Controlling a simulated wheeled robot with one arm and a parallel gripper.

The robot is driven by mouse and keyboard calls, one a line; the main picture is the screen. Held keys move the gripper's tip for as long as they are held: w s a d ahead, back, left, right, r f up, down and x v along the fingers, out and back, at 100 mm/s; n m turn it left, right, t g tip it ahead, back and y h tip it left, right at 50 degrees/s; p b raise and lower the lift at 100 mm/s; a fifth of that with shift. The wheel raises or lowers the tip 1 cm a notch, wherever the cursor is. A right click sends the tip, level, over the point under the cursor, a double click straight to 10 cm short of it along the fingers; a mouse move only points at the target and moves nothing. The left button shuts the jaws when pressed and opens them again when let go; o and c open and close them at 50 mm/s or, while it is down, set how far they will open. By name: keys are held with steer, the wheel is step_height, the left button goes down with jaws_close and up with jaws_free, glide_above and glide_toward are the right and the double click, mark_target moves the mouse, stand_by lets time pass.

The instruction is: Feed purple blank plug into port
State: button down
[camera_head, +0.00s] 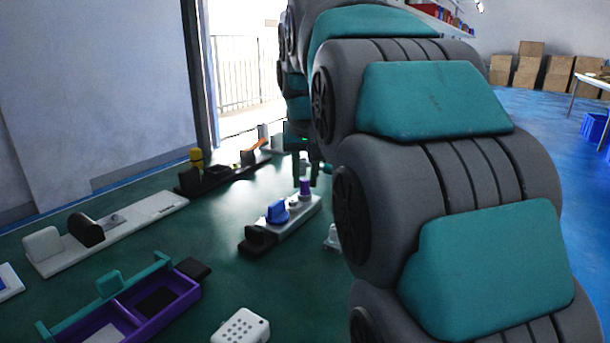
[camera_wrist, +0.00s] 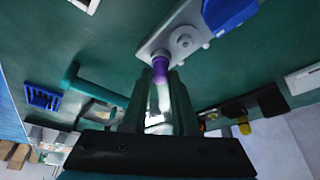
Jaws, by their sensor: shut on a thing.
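The purple plug (camera_head: 305,187) is at the far end of a white machine base (camera_head: 297,217) with a blue block (camera_head: 277,211) on it. In the wrist view, the plug's purple end (camera_wrist: 160,68) meets the edge of the light grey plate (camera_wrist: 198,45), and its pale shaft runs back between my fingers. My gripper (camera_wrist: 161,92) is shut on the plug. In the head view, my gripper (camera_head: 308,180) shows only partly, behind my arm. The port is not clearly visible; I cannot tell whether the plug is inside it.
A purple tray with a teal rim (camera_head: 180,290) lies at lower left. A long white fixture (camera_head: 140,225) is behind it. A white holed block (camera_head: 240,326) is in front. A dark fixture with a yellow knob (camera_head: 197,158) stands farther back. Green surface lies open between them.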

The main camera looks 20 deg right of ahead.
mark_target(305, 180)
steer(key=c, duration=1)
jaws_free()
steer(key=shift+r+p, duration=1.4)
steer(key=shift+r, duration=1.1)
steer(key=o, duration=0.6)
steer(key=shift+r, duration=0.1)
steer(key=v, duration=0.7)
steer(key=shift+s+r, duration=0.1)
steer(key=shift+r, duration=0.15)
